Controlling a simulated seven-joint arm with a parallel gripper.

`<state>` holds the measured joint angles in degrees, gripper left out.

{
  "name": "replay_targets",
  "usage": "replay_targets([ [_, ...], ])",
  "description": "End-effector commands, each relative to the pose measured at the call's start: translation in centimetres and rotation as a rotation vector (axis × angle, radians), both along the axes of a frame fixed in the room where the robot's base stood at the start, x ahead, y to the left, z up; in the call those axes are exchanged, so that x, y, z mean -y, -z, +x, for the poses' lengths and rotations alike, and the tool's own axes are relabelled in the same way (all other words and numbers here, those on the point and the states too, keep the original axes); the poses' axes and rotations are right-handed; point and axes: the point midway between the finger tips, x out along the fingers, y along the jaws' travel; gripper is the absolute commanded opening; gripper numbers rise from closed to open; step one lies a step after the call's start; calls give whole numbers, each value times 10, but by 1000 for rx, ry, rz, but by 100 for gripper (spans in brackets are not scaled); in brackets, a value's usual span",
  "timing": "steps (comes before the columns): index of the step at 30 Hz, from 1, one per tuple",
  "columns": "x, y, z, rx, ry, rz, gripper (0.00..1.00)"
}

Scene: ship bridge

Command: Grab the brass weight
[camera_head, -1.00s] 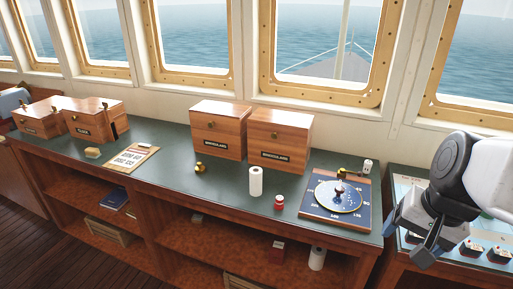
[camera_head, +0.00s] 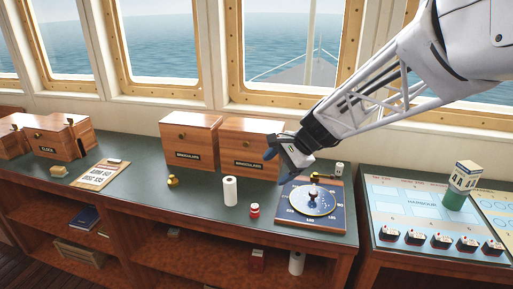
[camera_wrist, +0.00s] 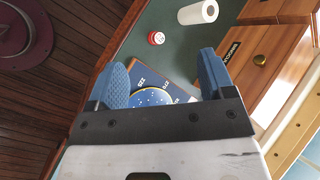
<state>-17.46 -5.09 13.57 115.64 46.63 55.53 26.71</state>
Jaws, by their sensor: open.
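A small brass weight (camera_head: 172,181) stands on the dark green counter (camera_head: 130,185), in front of the left binoculars box and left of a white paper roll. I do not see it in the wrist view. My gripper (camera_head: 283,160) is above the counter, in front of the right binoculars box and over the back left of the star-disc board, well to the right of the weight. In the wrist view its two blue fingers (camera_wrist: 164,78) are apart with nothing held between them.
The white roll (camera_head: 230,191) and a red-capped jar (camera_head: 254,211) stand between the weight and the disc board (camera_head: 325,219). Binoculars boxes (camera_head: 189,140) (camera_head: 250,146) stand behind. A clipboard (camera_head: 98,175) lies left. A small brass-and-black item (camera_head: 316,176) sits at the board's back edge.

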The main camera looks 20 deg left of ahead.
Motion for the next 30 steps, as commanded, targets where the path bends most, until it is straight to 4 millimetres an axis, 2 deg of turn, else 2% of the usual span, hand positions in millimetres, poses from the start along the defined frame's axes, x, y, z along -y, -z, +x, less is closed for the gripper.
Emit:
replay_targets([
  [1,-15,6,9,-27,14,19,76],
  [6,-63,20,37,-118,74,87,76],
  [15,-151,54,79,-291,180,196,76],
  [21,-211,83,101,-413,251,260,76],
  [30,-296,131,124,-592,352,339,76],
])
